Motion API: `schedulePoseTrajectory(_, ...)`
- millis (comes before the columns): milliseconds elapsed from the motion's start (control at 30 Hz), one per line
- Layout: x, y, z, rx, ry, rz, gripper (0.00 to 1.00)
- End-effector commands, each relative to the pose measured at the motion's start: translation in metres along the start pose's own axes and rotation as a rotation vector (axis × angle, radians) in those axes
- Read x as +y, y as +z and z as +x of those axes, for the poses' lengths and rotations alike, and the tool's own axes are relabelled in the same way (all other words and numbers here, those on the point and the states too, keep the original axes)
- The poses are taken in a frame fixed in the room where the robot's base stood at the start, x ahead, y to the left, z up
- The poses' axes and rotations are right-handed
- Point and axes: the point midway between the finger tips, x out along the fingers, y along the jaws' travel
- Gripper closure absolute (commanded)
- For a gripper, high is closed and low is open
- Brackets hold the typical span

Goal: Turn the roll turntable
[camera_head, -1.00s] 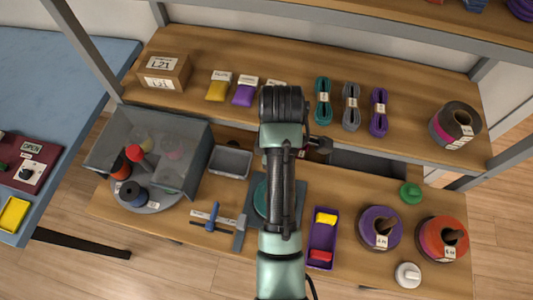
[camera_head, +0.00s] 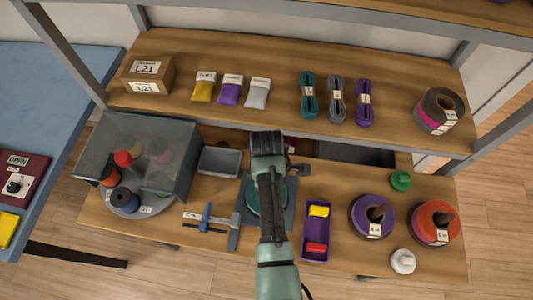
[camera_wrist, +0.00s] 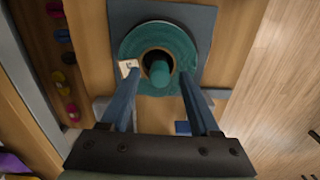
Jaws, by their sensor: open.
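A round grey turntable (camera_head: 160,206) stands at the left of the workbench, carrying several coloured rolls. A blue roll (camera_head: 125,197) is at its front. A clear box-shaped cover (camera_head: 100,148) encloses its rear part, and a red knob (camera_head: 122,158) shows there. My gripper (camera_wrist: 158,82) is open in the wrist view, its two fingers apart over a teal spool (camera_wrist: 134,45) with an upright teal core. I cannot tell whether the fingers touch it. In the head view my arm hides the fingers and part of the spool, well right of the turntable.
A grey tray (camera_head: 219,161) and a blue-handled clamp tool (camera_head: 207,217) lie between turntable and arm. A purple tray (camera_head: 317,238), a purple spool (camera_head: 362,215) and an orange spool (camera_head: 425,218) stand right. A shelf (camera_head: 280,60) spans the back.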

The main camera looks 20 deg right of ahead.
Motion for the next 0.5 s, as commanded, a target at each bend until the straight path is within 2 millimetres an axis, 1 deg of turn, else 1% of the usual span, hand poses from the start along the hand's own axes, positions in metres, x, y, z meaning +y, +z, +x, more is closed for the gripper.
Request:
schedulePoseTrajectory(200,0.0003,-0.0001,-0.0001,0.000,0.001,0.000,0.38)
schedulePoseTrajectory(267,0.0003,-0.0001,-0.0001,0.000,0.001,0.000,0.48)
schedulePoseTrajectory(400,0.0003,-0.0001,-0.0003,0.000,0.001,0.000,0.73)
schedulePoseTrajectory(467,0.0003,-0.0001,-0.0003,0.000,0.001,0.000,0.84)
schedulePoseTrajectory(500,0.0003,-0.0001,-0.0003,0.000,0.001,0.000,0.92)
